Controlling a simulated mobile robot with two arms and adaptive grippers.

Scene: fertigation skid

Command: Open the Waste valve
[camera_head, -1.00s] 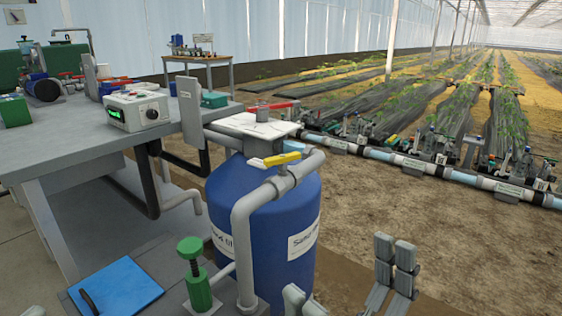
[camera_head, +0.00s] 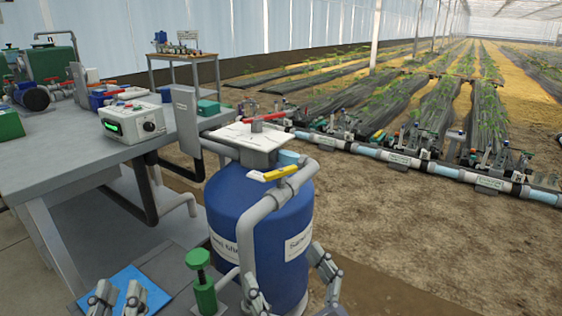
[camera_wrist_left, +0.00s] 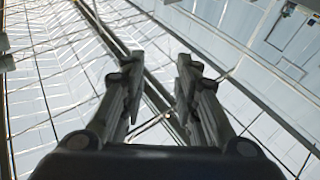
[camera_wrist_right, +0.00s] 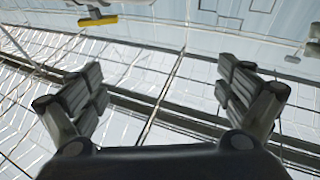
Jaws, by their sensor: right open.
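No label reading Waste can be made out, so I cannot tell for certain which valve is the Waste valve. A yellow-handled valve (camera_head: 275,174) sits on the grey pipe in front of the blue sand filter tank (camera_head: 235,205); its lever lies roughly level. A yellow handle also shows at the top of the right wrist view (camera_wrist_right: 97,20). My right gripper (camera_head: 290,281) is open and empty, in front of the tank and below this valve. My left gripper (camera_head: 118,298) is at the bottom left over the blue panel, fingers apart and empty in the left wrist view (camera_wrist_left: 155,85).
A red lever (camera_head: 262,118) is on the tank's white top. A grey bench (camera_head: 70,165) with a control box (camera_head: 132,122) fills the left. Pipes with several small valves run along the beds at right.

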